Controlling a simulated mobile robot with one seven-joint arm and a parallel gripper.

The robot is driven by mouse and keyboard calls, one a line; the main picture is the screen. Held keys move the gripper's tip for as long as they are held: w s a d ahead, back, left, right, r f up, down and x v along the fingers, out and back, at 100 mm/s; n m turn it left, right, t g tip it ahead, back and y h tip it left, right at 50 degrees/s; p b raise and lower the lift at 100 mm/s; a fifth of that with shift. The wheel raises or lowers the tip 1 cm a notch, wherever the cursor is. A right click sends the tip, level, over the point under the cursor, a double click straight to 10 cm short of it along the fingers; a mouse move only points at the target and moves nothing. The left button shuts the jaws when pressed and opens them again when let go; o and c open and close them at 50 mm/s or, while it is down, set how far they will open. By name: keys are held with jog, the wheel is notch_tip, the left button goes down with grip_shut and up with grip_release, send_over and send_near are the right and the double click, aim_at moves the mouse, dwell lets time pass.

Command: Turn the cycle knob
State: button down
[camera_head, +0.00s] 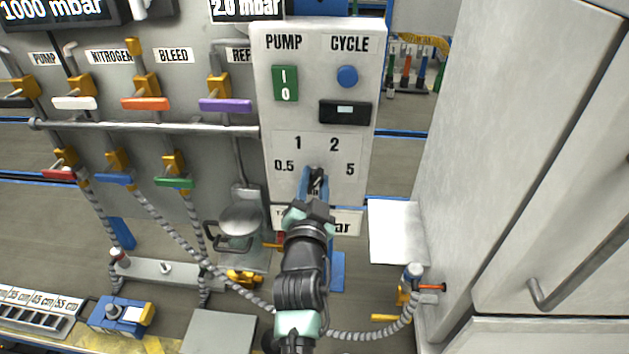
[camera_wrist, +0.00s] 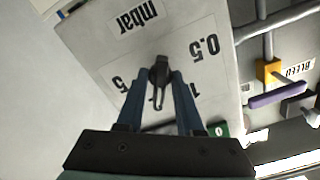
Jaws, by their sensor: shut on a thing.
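The control panel (camera_head: 312,122) carries a blue round button (camera_head: 347,76) under the word CYCLE. Lower down, a dark dial knob (camera_head: 318,181) sits amid the marks 0.5, 1, 2 and 5. My gripper (camera_head: 314,178) reaches up from below and has its blue fingers around this knob. In the wrist view, the fingertips of my gripper (camera_wrist: 160,82) are shut on the dark knob (camera_wrist: 159,72), one on each side. The knob's pointer direction is hard to tell, since the fingers partly cover it.
A green pump switch (camera_head: 285,83) and a black box with a small display (camera_head: 345,111) are on the same panel. Valve handles, including a purple one (camera_head: 225,105), and a pipe rail (camera_head: 150,127) lie to the left. A large grey cabinet (camera_head: 490,150) stands close on the right.

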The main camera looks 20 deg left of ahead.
jog(key=shift+n, duration=0.3)
jog(key=n, duration=1.1)
jog(key=shift+a+n+p, duration=0.1)
jog(key=shift+n+p, duration=0.3)
jog(key=n+p, duration=0.1)
jog(key=n, duration=0.4)
jog(key=shift+n, duration=0.3)
jog(key=n+p, duration=0.1)
jog(key=n, duration=0.4)
jog(key=shift+f+n+p, duration=0.1)
jog(key=shift+n+p, duration=0.25)
jog(key=shift+n, duration=0.05)
jog(key=shift+s, duration=0.1)
jog(key=c, duration=0.8)
grip_release()
jog(key=shift+c, duration=0.2)
